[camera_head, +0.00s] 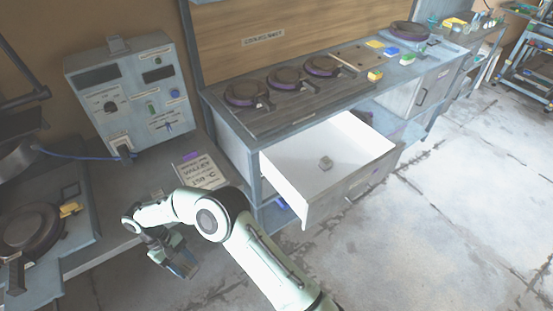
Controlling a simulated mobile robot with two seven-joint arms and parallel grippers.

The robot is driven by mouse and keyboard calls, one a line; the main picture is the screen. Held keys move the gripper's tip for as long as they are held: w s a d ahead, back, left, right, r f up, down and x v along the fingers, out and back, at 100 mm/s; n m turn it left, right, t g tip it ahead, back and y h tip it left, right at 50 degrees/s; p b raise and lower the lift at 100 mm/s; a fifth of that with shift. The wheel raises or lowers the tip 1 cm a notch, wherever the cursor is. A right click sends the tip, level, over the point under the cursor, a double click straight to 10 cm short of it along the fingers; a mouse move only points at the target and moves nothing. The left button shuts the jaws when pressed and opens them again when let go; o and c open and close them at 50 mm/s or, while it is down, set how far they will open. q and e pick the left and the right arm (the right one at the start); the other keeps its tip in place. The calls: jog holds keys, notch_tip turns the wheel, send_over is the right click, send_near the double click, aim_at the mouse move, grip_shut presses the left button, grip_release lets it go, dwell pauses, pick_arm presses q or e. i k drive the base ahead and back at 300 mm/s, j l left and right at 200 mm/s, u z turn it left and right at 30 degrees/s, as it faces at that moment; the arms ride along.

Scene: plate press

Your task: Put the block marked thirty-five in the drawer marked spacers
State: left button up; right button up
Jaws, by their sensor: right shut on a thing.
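An open white drawer (358,155) is pulled out under the middle bench. Its front panel (345,197) faces right; no label is readable. A small grey block (325,163) lies on the drawer floor, apart from its walls; its marking is too small to read. My right gripper (180,262) is low at the left, past the left bench's front edge and well away from the drawer. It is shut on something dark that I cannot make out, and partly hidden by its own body. My left gripper is not in view.
A control box (130,88) and a printed card (197,170) stand on the left bench. Several round dark plates sit on the middle bench; one (245,92) is near its left end. Coloured blocks, one yellow-green (375,75), lie farther right. The right floor is clear.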

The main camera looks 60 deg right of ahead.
aim_at(351, 162)
jog(key=z, duration=3.05)
jog(key=i+l+z, duration=0.2)
jog(key=z, duration=0.25)
jog(key=i+z, duration=0.4)
jog(key=i+u, duration=0.1)
jog(key=i, duration=1.3)
jog(key=i+u, duration=0.15)
jog(key=i, duration=0.55)
jog(key=i+l+u, duration=0.2)
jog(key=i, duration=0.5)
jog(key=i+u, duration=0.1)
jog(key=u, duration=0.8)
jog(key=i+l+u, duration=0.1)
jog(key=u, duration=1.9)
